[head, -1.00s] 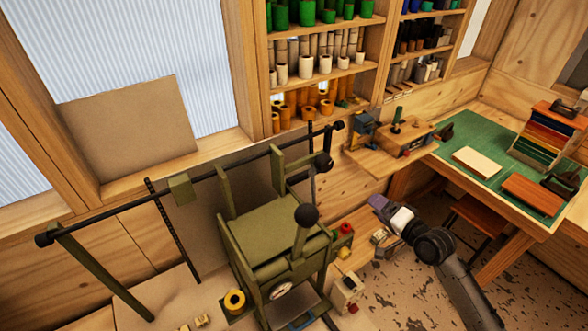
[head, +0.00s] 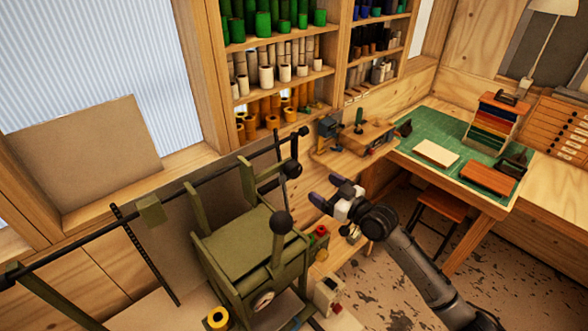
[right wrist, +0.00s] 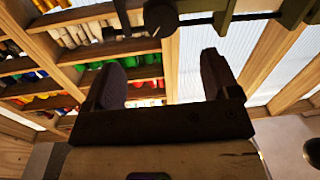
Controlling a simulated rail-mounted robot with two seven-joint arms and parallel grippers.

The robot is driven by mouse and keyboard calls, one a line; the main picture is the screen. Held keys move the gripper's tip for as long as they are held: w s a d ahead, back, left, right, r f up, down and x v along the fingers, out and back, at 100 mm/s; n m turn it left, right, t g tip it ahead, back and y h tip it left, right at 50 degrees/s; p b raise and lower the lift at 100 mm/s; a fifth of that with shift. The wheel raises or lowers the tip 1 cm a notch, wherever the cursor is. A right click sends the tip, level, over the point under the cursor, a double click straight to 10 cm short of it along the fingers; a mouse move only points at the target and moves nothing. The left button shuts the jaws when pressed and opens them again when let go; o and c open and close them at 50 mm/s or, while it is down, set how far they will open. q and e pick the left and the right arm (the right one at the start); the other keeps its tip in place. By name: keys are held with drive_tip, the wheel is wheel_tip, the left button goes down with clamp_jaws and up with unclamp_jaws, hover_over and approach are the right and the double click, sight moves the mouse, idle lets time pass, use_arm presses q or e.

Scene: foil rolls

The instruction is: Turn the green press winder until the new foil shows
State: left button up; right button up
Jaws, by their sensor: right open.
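The green press (head: 250,250) stands at the lower middle of the head view, with a black ball-topped lever in front. A dark bar with black end knobs runs above and behind it. A black round knob (head: 292,168) sits at the press's upper right; I cannot tell for sure that it is the winder. A dark round knob on a bar (right wrist: 160,18) shows at the top of the right wrist view. My right gripper (head: 328,191) is open and empty, right of the press and apart from the knob. Its two fingers also show in the wrist view (right wrist: 160,82).
Shelves of foil rolls (head: 280,75) stand behind. A yellow roll (head: 218,318) lies at the press's front left. A wooden bench with a green mat (head: 425,130) is at the right. A stool (head: 443,207) stands below it.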

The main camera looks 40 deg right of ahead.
sight(297, 171)
drive_tip(key=w, duration=0.3)
drive_tip(key=w+a+p, duration=0.1)
drive_tip(key=w, duration=0.6)
drive_tip(key=shift+a+p, duration=0.25)
drive_tip(key=shift+p, duration=0.05)
drive_tip(key=shift+w+a, duration=0.1)
drive_tip(key=shift+w, duration=0.7)
